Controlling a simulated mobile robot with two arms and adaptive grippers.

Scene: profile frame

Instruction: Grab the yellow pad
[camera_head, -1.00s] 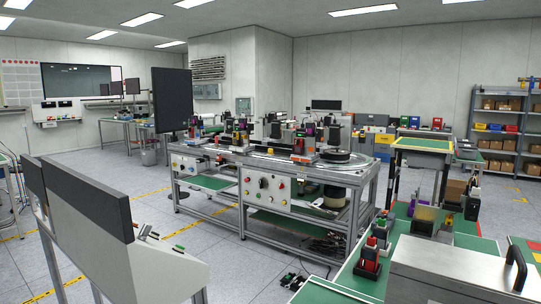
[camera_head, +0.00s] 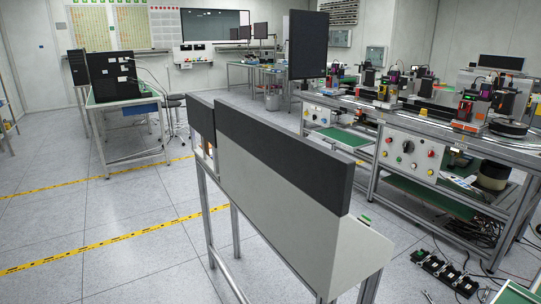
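I cannot make out a yellow pad in the head view. Small yellow parts show among the equipment on the long workstation (camera_head: 437,127) at the right, too small to identify. Neither of my grippers is in view.
A grey console with dark back panels (camera_head: 285,148) stands close in front. A dark monitor (camera_head: 307,45) rises behind it. Black devices (camera_head: 440,272) lie on the floor at lower right. A table (camera_head: 125,98) stands at back left. The tiled floor (camera_head: 60,220) at left is open, with yellow tape lines.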

